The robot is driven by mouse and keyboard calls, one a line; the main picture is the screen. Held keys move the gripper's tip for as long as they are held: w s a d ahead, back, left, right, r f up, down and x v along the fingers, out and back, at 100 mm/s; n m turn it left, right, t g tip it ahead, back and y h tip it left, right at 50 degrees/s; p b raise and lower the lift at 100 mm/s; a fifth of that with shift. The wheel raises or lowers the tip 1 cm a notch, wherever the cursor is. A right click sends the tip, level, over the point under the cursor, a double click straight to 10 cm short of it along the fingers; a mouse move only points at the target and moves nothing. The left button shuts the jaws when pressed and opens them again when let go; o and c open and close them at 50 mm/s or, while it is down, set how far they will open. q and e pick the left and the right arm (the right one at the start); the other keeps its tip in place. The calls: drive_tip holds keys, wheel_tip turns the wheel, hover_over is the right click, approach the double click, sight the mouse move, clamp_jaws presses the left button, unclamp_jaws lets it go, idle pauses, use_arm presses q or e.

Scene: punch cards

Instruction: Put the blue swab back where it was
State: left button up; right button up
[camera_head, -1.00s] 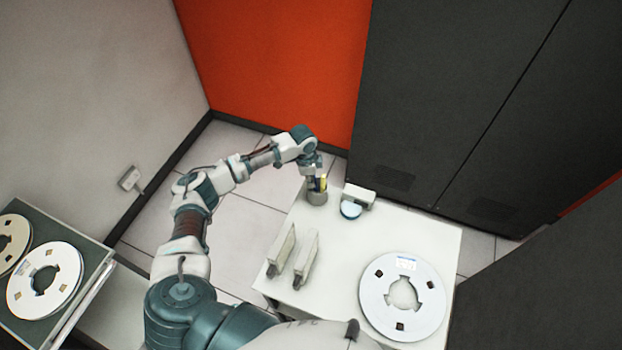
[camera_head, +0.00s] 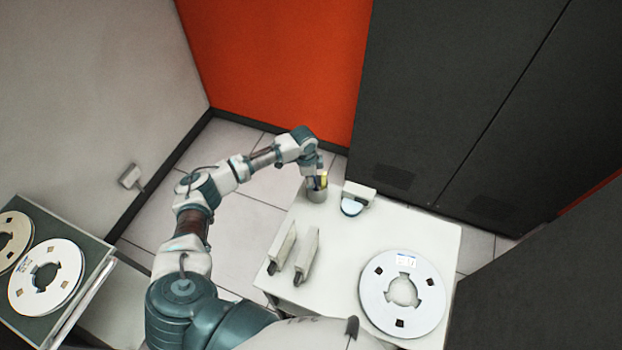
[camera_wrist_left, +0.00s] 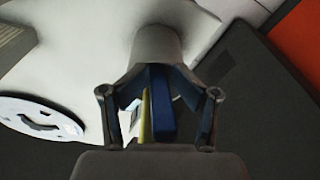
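The grey cup (camera_head: 316,195) stands at the far left corner of the white table, and its side shows in the left wrist view (camera_wrist_left: 156,42). My left gripper (camera_wrist_left: 157,72) is at the cup's mouth with its fingers drawn in around the blue swab (camera_wrist_left: 161,110). The fingertips appear to touch the swab. A yellow swab (camera_wrist_left: 145,118) is right beside the blue one, and yellow also shows over the cup in the head view (camera_head: 322,179). The swabs' lower ends are hidden by the cup and fingers. My right gripper is not in view.
On the white table (camera_head: 345,245) are a white box with a round light-blue part (camera_head: 353,203), two upright grey-white pieces (camera_head: 295,252) and a tape reel (camera_head: 402,292). Dark cabinets (camera_head: 450,100) stand behind. More reels (camera_head: 45,275) lie at the left.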

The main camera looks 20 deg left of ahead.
use_arm(q)
drive_tip(key=shift+w+r, duration=0.1)
drive_tip(key=shift+r, duration=0.35)
wheel_tip(320, 180, up, 12)
drive_tip(key=a, duration=0.1)
drive_tip(key=shift+s+r+b, duration=0.2)
drive_tip(key=shift+s+b, duration=0.15)
drive_tip(key=shift+a, duration=0.1)
